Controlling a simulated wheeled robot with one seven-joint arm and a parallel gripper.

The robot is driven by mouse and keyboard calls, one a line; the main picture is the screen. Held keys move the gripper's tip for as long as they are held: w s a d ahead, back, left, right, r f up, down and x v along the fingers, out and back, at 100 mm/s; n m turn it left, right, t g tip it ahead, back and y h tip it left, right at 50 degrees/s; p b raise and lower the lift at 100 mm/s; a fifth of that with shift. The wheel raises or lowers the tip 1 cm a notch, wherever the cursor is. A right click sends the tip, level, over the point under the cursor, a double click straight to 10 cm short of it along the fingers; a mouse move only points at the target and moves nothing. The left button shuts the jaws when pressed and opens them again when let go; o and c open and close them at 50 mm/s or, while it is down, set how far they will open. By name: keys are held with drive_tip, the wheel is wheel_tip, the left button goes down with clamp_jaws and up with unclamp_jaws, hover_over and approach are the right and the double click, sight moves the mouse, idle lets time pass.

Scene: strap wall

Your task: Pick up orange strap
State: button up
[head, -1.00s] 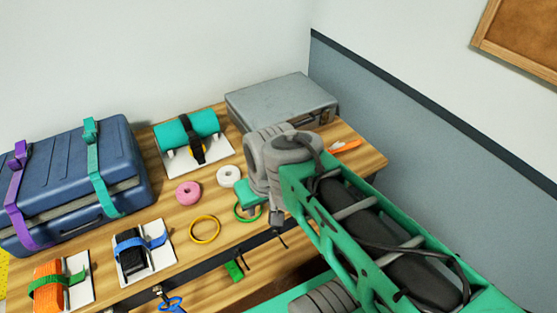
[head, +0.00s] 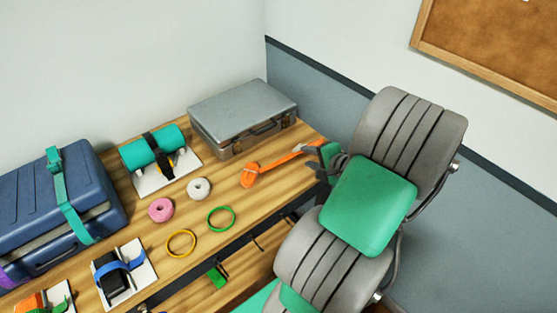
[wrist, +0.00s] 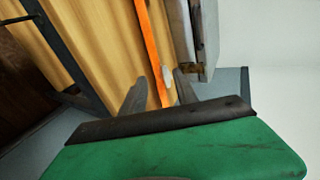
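The orange strap (head: 272,166) lies on the right part of the wooden table, in front of the grey case. It has a coiled end at its left and a straight tail running right toward my gripper (head: 324,160). In the wrist view the strap (wrist: 150,45) runs as a long orange band toward the gap between the two dark fingers of my gripper (wrist: 160,85). The fingers are apart, with the strap's end and a small pale piece lined up between them. I cannot tell whether the fingers touch the strap or how high they are above it.
The grey case (head: 243,112) stands just behind the strap. A white roll (head: 199,184), a pink roll (head: 160,204), a green ring (head: 232,214) and a yellow ring (head: 189,235) lie to the left. The table's right edge is close to my gripper.

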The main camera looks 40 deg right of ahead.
sight(296, 153)
drive_tip(key=p+x, duration=0.1)
drive_tip(key=x, duration=0.5)
drive_tip(key=shift+w+a, duration=0.15)
drive_tip(key=shift+a, duration=0.05)
clamp_jaws()
